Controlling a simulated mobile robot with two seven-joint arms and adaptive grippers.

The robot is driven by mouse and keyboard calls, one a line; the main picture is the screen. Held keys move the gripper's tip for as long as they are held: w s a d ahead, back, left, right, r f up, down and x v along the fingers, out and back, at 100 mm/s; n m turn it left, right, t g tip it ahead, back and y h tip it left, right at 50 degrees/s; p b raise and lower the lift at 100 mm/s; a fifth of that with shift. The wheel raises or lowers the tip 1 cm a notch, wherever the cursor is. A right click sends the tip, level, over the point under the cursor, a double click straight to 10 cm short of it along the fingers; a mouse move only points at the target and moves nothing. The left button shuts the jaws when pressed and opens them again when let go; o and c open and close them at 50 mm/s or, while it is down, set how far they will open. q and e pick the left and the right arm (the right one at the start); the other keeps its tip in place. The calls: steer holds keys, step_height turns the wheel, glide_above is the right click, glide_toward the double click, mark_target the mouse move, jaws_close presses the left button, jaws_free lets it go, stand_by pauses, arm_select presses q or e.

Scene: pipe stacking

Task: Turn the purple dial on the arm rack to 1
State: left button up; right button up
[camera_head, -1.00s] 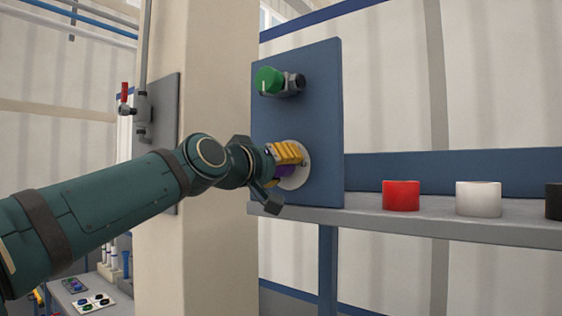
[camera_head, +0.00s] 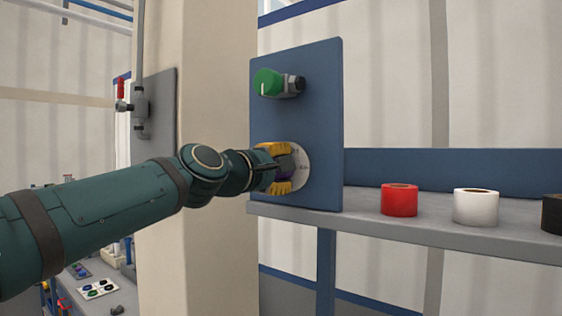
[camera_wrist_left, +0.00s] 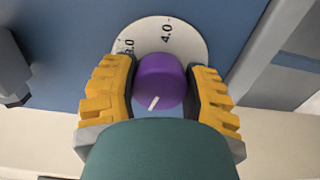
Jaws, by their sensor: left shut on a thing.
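The purple dial (camera_wrist_left: 160,78) sits on a round white scale plate (camera_wrist_left: 150,30) in the left wrist view. Its white pointer mark points toward the lower left of that picture. The marks 3.0 and 4.0 show on the plate; the lower part of the plate is hidden. My left gripper (camera_wrist_left: 160,88) has its yellow-padded fingers on both sides of the dial, shut on it. In the head view, my left gripper (camera_head: 276,168) is at the blue panel (camera_head: 318,120) and mostly covers the purple dial (camera_head: 284,174). My right gripper is in neither view.
A green knob (camera_head: 267,82) sticks out of the panel above my gripper. Red (camera_head: 399,200), white (camera_head: 475,207) and black (camera_head: 553,213) rolls stand on the grey shelf (camera_head: 440,232) at right. A beige column (camera_head: 190,90) stands behind my arm.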

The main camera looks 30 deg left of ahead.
arm_select(q)
steer(key=shift+n+p, duration=0.55)
steer(key=shift+n, duration=1.05)
steer(key=o, duration=1.2)
steer(key=s, duration=1.2)
steer(key=shift+a, duration=0.45)
